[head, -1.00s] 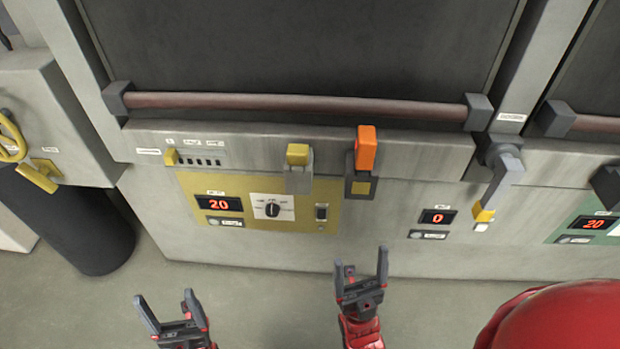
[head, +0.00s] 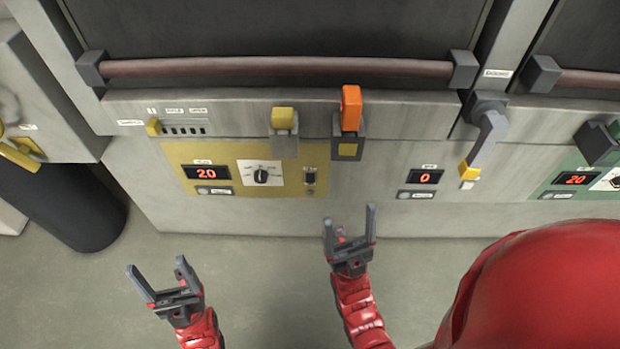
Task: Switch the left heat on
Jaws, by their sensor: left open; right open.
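The yellow control panel (head: 230,182) is on the front of the left oven. It carries a red display (head: 206,173) reading 20, a black dial (head: 261,175) on a white plate and a small dark switch (head: 310,177) at its right end; its position is too small to read. My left gripper (head: 156,264) is open and empty, in front of and below the panel's left part. My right gripper (head: 349,216) is open and empty, below and right of the small switch. Neither appears to touch anything.
Above the panel are a yellow-topped lever (head: 284,119), an orange-topped lever (head: 350,110) and a long door bar (head: 280,67). To the right are a display (head: 425,177) reading 0, a grey handle with yellow tip (head: 483,140) and a green panel (head: 550,182). A dark cylinder (head: 62,210) stands left.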

